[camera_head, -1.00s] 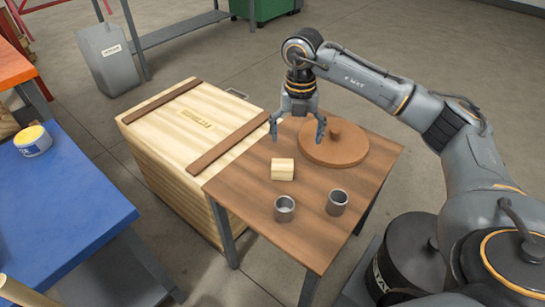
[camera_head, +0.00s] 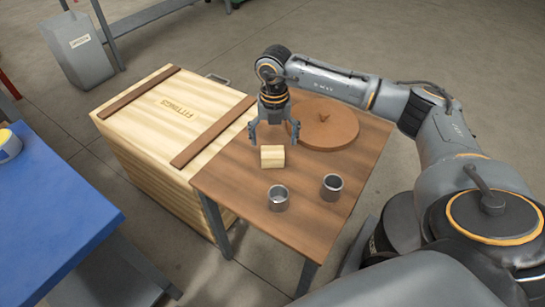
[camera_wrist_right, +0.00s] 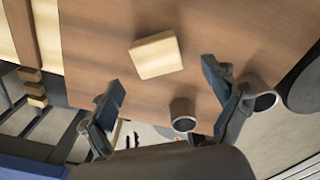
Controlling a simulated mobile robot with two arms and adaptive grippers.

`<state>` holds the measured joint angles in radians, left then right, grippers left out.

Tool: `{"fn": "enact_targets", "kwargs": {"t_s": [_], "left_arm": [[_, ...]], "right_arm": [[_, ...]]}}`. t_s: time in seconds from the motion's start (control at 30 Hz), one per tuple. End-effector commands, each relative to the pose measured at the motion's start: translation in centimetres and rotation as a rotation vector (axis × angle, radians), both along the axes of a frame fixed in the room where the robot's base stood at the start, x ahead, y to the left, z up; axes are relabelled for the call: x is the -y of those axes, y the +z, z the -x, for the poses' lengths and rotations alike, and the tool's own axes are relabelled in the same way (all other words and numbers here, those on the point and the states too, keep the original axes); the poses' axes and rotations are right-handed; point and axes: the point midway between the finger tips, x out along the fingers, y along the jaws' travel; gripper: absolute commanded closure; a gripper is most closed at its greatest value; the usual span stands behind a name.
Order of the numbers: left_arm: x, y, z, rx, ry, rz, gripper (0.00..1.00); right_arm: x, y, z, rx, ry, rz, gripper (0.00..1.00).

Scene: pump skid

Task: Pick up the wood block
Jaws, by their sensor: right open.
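The wood block (camera_head: 272,156) is a small pale block lying on the brown table (camera_head: 235,180), near its left side. It also shows in the right wrist view (camera_wrist_right: 156,54), on the table beyond the fingertips. My right gripper (camera_head: 274,138) is open and empty, above and just behind the block in the head view, with its fingers pointing down. In the right wrist view its two fingers (camera_wrist_right: 165,85) are spread apart. My left gripper is not in view.
Two grey metal cups (camera_head: 278,198) (camera_head: 332,187) stand on the table in front of the block. A round brown lid-like disc (camera_head: 322,125) with a knob lies behind it. A wooden crate (camera_head: 150,160) stands left of the table; a blue-topped table (camera_head: 60,215) is further left.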

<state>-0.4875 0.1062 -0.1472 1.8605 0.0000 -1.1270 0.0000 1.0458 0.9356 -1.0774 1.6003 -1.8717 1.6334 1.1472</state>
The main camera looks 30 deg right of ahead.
Motion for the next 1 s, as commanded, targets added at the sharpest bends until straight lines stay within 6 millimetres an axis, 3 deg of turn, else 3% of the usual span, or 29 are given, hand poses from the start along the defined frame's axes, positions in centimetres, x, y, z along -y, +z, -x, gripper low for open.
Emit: {"fn": "enact_targets", "kwargs": {"t_s": [0.2,0.53,0.8,0.83,1.0], "left_arm": [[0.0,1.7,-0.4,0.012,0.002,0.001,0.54],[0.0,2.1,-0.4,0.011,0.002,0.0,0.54],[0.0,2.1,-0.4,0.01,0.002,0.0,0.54],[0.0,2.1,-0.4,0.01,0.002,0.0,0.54],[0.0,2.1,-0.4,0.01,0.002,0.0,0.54]], "right_arm": [[-0.2,-3.4,-0.3,-0.004,0.0,0.0,0.12],[-0.2,-4.0,-0.4,-0.001,0.001,-0.001,0.12],[-0.2,-4.0,-0.4,-0.001,0.001,-0.001,0.67],[-0.2,-4.0,-0.4,-0.001,0.001,-0.001,0.71],[-0.2,-4.0,-0.4,0.0,0.001,0.0,0.71]]}}
